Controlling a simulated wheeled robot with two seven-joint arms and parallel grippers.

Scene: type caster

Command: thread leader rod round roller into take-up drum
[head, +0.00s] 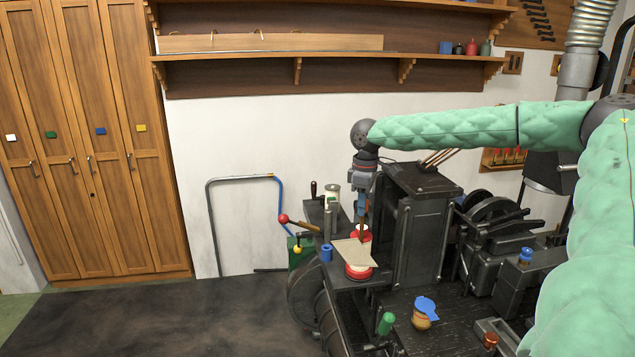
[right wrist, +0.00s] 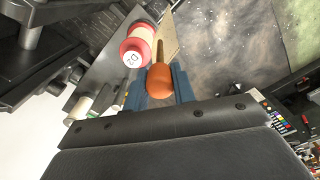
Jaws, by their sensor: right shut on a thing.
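My right gripper (head: 361,212) points straight down over the black machine and is shut. In the right wrist view its blue fingers close on the orange-brown wooden end of the leader rod (right wrist: 160,82). A beige sheet (head: 355,252) hangs at the rod, beside a red-flanged cream roller (head: 359,272). In the right wrist view the sheet (right wrist: 167,42) lies just right of this roller (right wrist: 137,48); I cannot tell whether they touch. A cream cylinder (head: 332,194) stands behind, left of the gripper; I cannot tell whether it is the take-up drum. My left gripper is out of view.
A tall dark housing (head: 422,225) stands close right of the gripper. A red-knobbed lever (head: 300,224) and a blue cylinder (head: 326,253) are at left. Open floor (head: 150,310) lies left.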

